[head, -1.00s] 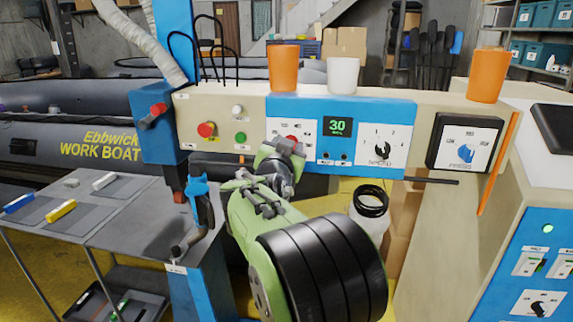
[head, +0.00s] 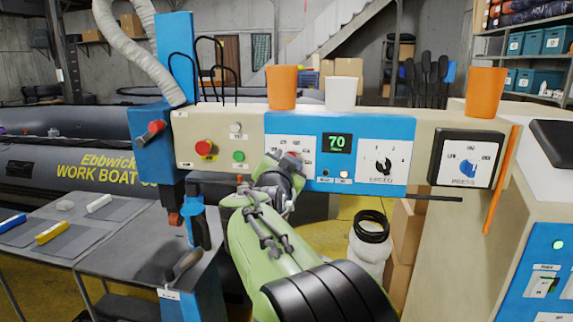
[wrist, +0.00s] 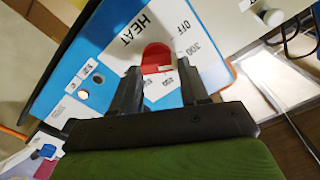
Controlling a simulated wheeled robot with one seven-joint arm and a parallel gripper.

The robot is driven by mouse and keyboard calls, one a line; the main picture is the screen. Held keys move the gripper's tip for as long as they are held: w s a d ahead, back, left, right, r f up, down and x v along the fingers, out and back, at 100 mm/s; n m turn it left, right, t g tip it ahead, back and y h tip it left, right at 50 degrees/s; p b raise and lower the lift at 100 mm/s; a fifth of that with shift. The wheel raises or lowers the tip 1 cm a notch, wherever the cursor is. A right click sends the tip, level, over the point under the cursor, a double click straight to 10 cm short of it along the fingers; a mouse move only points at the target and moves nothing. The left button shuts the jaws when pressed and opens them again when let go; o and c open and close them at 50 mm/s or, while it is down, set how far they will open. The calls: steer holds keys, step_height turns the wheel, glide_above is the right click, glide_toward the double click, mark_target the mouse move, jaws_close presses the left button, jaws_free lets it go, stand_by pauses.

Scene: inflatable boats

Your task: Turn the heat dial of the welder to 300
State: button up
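The welder (head: 400,121) has a cream and blue front panel in the head view. Its heat dial is a red knob (wrist: 156,58) in the wrist view, with HEAT, OFF and 300 printed around it; which mark it points to is unclear. My gripper (wrist: 159,72) has one finger on each side of the knob, with a narrow gap visible at the right finger. In the head view my gripper (head: 286,163) covers most of the dial. The green display (head: 337,143) reads 70.
A speed dial (head: 383,166) and a blue press dial (head: 467,168) sit to the right. Orange cups and a white cup (head: 340,93) stand on top of the welder. A thin dark rod (head: 433,198) sticks out below the panel. A grey table (head: 120,232) is at left.

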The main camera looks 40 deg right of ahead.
steer(key=o, duration=0.4)
steer(key=b+v, duration=0.2)
steer(key=v, duration=1.3)
steer(key=shift+s+a, duration=0.25)
steer(key=shift+a, duration=0.05)
steer(key=shift+f, duration=0.1)
